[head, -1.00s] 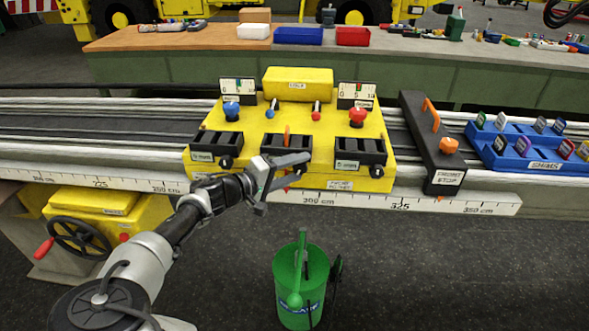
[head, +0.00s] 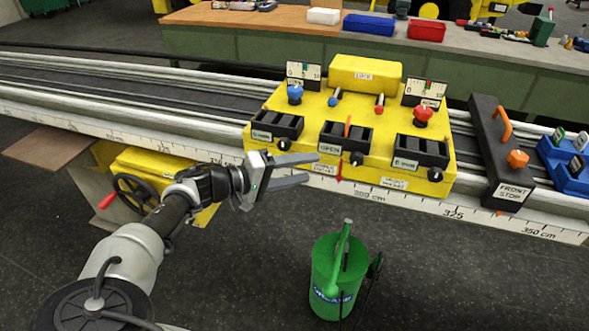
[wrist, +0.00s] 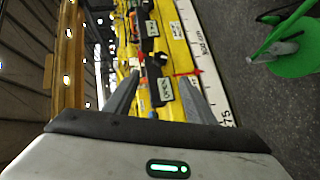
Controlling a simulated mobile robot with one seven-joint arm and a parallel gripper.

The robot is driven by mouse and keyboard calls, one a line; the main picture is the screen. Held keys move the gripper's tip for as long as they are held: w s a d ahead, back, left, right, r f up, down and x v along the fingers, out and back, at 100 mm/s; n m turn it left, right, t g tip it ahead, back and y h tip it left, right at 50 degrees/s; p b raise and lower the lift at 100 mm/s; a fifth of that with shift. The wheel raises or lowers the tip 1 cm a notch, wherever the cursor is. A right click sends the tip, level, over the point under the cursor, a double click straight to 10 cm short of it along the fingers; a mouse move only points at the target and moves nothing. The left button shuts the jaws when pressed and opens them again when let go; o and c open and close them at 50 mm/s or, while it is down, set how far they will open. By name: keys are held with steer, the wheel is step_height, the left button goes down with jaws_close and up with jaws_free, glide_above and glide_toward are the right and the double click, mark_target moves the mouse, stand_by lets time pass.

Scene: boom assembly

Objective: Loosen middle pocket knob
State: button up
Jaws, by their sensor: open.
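The yellow fixture (head: 325,98) on the rail carries a row of black pockets.
The left pocket knob (head: 284,144) and right pocket knob (head: 435,174) flank the middle one. The front stop (head: 499,150) stands right of the fixture. A green can (head: 338,275) is on the floor in front. The floor between the can and rail is clear.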

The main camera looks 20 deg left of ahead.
steer(key=shift+v, duration=1.1)
steer(key=s+d+f+m+g+y, duration=0.1)
steer(key=s+d+m+g+y, duration=0.3)
steer(key=d, duration=0.7)
steer(key=s+d+m+g+y, duration=0.1)
steer(key=d+g+y, duration=0.1)
steer(key=d+g, duration=0.65)
steer(key=s+d+r+m+t+y, duration=0.1)
steer(key=s+d+r+t+y, duration=0.3)
steer(key=s+r, duration=0.4)
steer(key=s+d+r+t+y, duration=0.1)
steer(key=s+d+r+t, duration=0.2)
steer(key=s+d+r, duration=0.45)
step_height(320, 180, up, 13)
steer(key=p, duration=1.2)
steer(key=shift+a+p, duration=0.35)
